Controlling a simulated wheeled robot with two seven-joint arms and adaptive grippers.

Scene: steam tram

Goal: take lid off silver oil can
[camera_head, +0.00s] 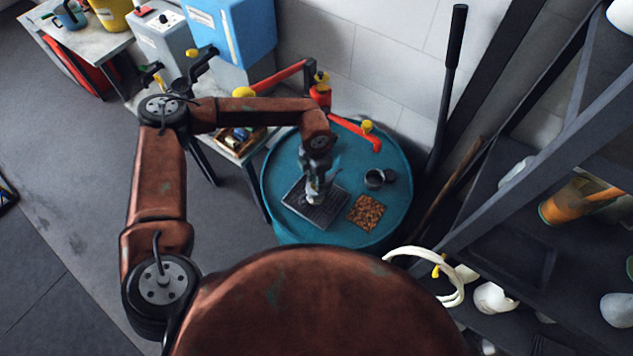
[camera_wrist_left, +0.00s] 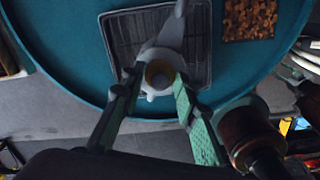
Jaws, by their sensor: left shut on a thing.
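The silver oil can (camera_head: 312,198) stands on a dark ribbed tray (camera_head: 330,216) on the round teal table. In the left wrist view, the can (camera_wrist_left: 165,50) has a long spout pointing away and a round top with an amber-brown middle. I cannot tell whether that middle is a lid or an open mouth. My left gripper (camera_head: 316,182) comes down from above, its fingers (camera_wrist_left: 157,88) on either side of the can's round top, shut on it. The exact contact is partly hidden. My right gripper is not in view.
The teal table (camera_head: 285,165) also bears a dark round cup-like thing (camera_head: 374,179) and a brown speckled square (camera_head: 366,213). A red lever with yellow knobs (camera_head: 350,133) crosses the table's back edge. Dark shelving (camera_head: 500,225) stands close on the right.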

